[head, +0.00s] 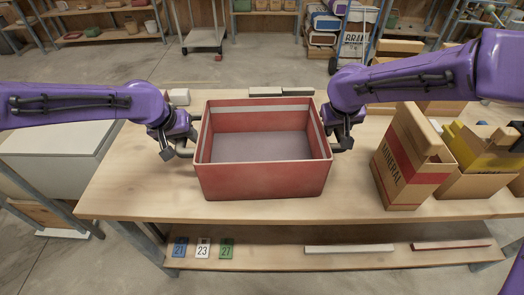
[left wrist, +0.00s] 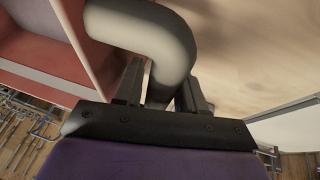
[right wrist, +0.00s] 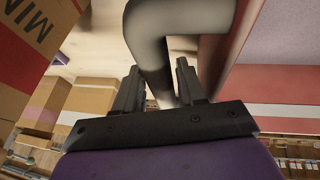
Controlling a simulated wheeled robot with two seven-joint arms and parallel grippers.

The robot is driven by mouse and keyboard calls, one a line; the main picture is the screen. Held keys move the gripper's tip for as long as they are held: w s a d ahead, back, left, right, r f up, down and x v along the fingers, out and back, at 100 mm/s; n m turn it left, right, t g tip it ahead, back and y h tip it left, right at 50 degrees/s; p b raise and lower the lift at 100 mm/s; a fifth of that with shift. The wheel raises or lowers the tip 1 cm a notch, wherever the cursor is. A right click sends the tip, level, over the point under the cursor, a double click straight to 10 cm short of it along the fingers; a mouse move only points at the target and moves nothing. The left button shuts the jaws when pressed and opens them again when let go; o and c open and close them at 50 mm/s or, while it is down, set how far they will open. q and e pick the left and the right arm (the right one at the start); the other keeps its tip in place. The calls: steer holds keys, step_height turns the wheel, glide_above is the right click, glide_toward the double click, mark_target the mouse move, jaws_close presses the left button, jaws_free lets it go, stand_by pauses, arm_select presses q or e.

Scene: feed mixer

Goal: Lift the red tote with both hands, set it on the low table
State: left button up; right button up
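The red tote (head: 262,182) is an open-topped box with a grey inside floor. It sits upright on the upper wooden table and looks empty. A grey bent handle stands out from each side. My left gripper (head: 176,150) is at the tote's left handle, which passes between its fingers in the left wrist view (left wrist: 163,85). My right gripper (head: 342,140) is at the right handle, which passes between its fingers in the right wrist view (right wrist: 160,85). Whether the fingers press on the handles is unclear. No separate low table is clearly identifiable.
A mineral carton (head: 405,165) and an open box with yellow contents (head: 475,165) stand right of the tote. Dark and white bars (head: 280,91) lie behind it. The lower shelf (head: 270,250) holds numbered cards and bars. A pale-topped cabinet (head: 60,150) stands left.

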arm_select(q)
steer(key=shift+w+f, duration=0.1)
steer(key=shift+f, duration=0.15)
arm_select(e)
steer(key=shift+w+f, duration=0.1)
steer(key=shift+f, duration=0.1)
arm_select(q)
jaws_close()
arm_select(e)
jaws_close()
stand_by(0.6)
